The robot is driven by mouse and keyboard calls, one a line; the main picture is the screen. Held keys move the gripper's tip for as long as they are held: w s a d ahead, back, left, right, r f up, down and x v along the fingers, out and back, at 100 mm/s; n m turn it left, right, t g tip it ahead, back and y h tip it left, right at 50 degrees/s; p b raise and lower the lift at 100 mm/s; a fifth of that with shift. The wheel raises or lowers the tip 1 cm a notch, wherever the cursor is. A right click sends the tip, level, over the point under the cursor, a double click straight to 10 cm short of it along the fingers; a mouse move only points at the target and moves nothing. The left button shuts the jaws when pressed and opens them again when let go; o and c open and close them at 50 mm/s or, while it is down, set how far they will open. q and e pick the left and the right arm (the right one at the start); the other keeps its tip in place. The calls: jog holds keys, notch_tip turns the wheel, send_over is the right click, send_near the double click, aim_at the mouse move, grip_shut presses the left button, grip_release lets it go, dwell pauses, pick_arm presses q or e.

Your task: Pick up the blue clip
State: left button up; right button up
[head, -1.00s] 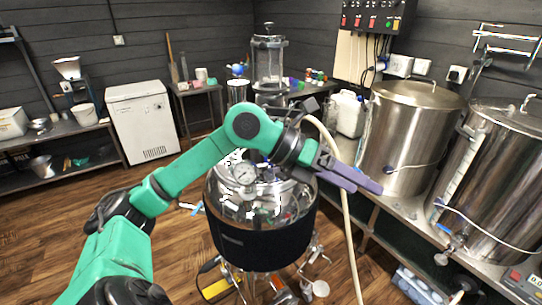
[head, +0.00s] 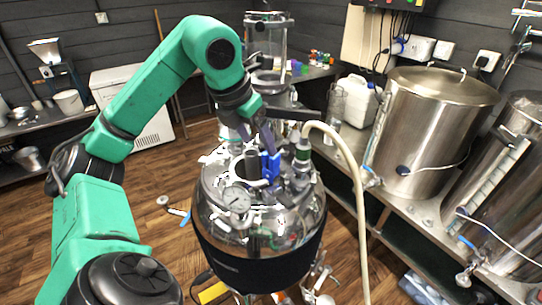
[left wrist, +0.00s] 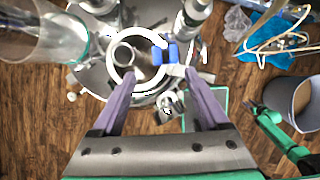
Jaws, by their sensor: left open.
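The blue clip (head: 270,168) sits on a fitting at the top of the shiny steel vessel (head: 212,212), beside the pale hose's end. It also shows in the left wrist view (left wrist: 166,54), next to a white ring on the lid. My left gripper (head: 265,140) is above the vessel lid, its purple fingers pointing down toward the clip. In the left wrist view its fingers (left wrist: 160,82) are spread apart, with nothing between the tips; the clip shows just beyond them. How far above the clip the tips are is hard to tell. My right gripper is not in view.
A pale hose (head: 352,180) arches up from the lid close to my gripper and drops to the right. A clear glass cylinder (left wrist: 45,35) is at the left in the wrist view. Large steel tanks (head: 425,125) stand on the right bench.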

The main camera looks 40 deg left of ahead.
aim_at(271, 175)
pick_arm(q)
jog(key=f, duration=0.2)
jog(key=d+f+b, duration=0.1)
jog(key=f, duration=0.1)
jog(key=w+f, duration=0.1)
jog(key=f, duration=0.1)
jog(key=shift+d+f, duration=0.2)
jog(key=shift+d, duration=0.15)
jog(key=x, duration=0.3)
jog(key=a+x, duration=0.1)
jog(key=x, duration=0.1)
jog(key=shift+w+f, duration=0.2)
jog(key=shift+w, duration=0.05)
jog(key=shift+w+f, duration=0.15)
jog(key=shift+f, duration=0.25)
jog(key=c, duration=1)
grip_shut()
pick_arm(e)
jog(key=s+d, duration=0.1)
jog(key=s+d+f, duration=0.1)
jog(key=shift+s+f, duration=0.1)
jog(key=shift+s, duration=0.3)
